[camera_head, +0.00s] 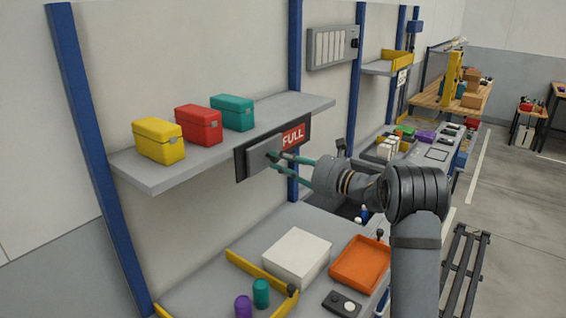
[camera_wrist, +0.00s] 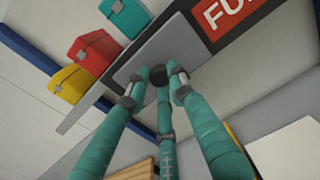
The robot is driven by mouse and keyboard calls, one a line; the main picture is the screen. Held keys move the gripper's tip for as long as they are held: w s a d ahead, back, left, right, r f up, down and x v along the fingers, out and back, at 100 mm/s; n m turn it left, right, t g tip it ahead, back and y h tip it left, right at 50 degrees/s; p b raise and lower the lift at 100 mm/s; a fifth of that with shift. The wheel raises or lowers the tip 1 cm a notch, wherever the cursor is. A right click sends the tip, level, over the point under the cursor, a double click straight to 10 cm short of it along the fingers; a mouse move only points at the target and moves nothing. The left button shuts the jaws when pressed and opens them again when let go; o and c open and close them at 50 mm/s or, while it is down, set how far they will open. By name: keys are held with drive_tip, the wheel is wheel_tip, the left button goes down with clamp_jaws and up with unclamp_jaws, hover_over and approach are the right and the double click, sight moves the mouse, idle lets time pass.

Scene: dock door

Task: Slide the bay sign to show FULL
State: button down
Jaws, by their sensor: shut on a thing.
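The bay sign (camera_head: 241,166) is a dark board below the front edge of the grey shelf. Its red panel (camera_head: 293,136) reads FULL at the right end in the head view; it also shows, partly cut off, in the wrist view (camera_wrist: 225,18). A grey sliding plate (camera_head: 262,156) covers the part left of the red panel. The plate has a dark round knob (camera_wrist: 159,75). My gripper (camera_head: 275,157) is shut on the knob, with its teal fingers around it in the wrist view. Whatever lies behind the plate is hidden.
Yellow (camera_head: 158,140), red (camera_head: 198,124) and teal (camera_head: 232,112) boxes stand on the shelf (camera_head: 160,178) above the sign. Below, the bench holds a white box (camera_head: 297,257), an orange tray (camera_head: 361,262) and teal and purple cylinders. A blue post (camera_head: 295,60) stands behind the sign.

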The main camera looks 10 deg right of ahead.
drive_tip(key=shift+a+r, duration=0.15)
drive_tip(key=shift+r, duration=0.2)
drive_tip(key=c, duration=1.9)
unclamp_jaws()
drive_tip(key=shift+o, duration=1.2)
drive_tip(key=shift+s, duration=0.2)
drive_tip(key=shift+o, duration=0.9)
drive_tip(key=shift+f, duration=0.2)
drive_tip(key=v, duration=1.2)
drive_tip(key=shift+w, duration=0.1)
